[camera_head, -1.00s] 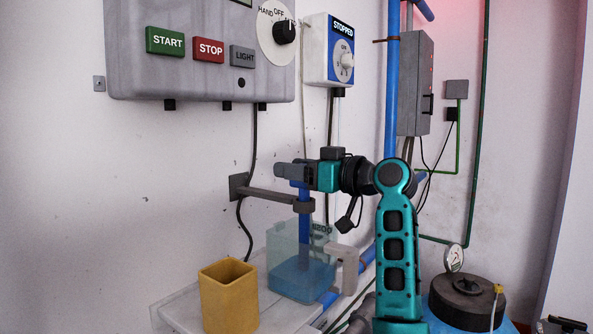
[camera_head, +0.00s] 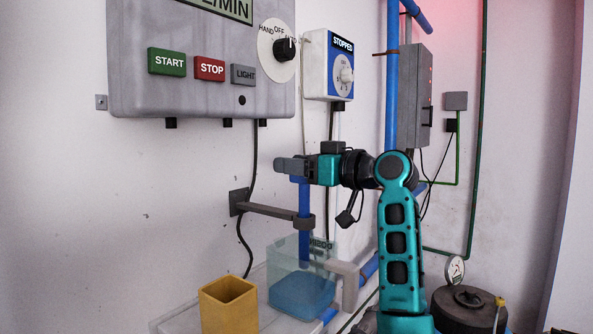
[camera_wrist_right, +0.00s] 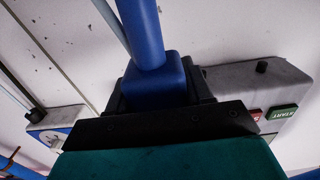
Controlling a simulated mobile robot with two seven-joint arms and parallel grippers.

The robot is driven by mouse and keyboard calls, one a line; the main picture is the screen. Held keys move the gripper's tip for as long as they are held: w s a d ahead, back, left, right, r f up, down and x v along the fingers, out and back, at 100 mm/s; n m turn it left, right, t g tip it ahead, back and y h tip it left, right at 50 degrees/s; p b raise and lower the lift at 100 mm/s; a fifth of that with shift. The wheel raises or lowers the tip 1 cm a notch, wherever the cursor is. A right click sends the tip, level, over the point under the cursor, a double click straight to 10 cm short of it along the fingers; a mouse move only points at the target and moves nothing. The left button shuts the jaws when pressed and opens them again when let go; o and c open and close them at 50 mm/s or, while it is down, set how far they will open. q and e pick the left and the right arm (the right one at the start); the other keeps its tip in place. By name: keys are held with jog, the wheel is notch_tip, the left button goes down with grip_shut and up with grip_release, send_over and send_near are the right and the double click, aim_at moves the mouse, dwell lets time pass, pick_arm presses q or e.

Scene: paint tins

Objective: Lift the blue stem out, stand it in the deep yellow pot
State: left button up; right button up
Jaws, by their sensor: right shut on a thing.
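The blue stem (camera_head: 304,200) stands upright through the ring of a grey wall bracket (camera_head: 270,211). Its lower part reaches down behind the wall of a clear jug (camera_head: 285,252) with blue liquid in it. My right gripper (camera_head: 290,166) is shut on the stem's top, above the ring. In the right wrist view the stem (camera_wrist_right: 139,32) and its square blue head (camera_wrist_right: 157,84) sit between the dark jaws. The deep yellow pot (camera_head: 229,308) is square, open at the top, and stands left of the jug. My left gripper is out of view.
The jug's pale handle (camera_head: 347,281) points right. A grey control box (camera_head: 200,95) hangs above left, and a white-and-blue dial box (camera_head: 328,65) above the gripper. A blue pipe (camera_head: 392,90) runs behind my right arm. The white shelf (camera_head: 180,322) holds pot and jug.

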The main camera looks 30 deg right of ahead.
jog(key=shift+r, duration=6.15)
jog(key=s+a+f, duration=0.2)
jog(key=a+f, duration=0.1)
jog(key=a, duration=0.5)
jog(key=s+a+f, duration=0.3)
jog(key=a, duration=0.6)
jog(key=shift+a+f, duration=0.2)
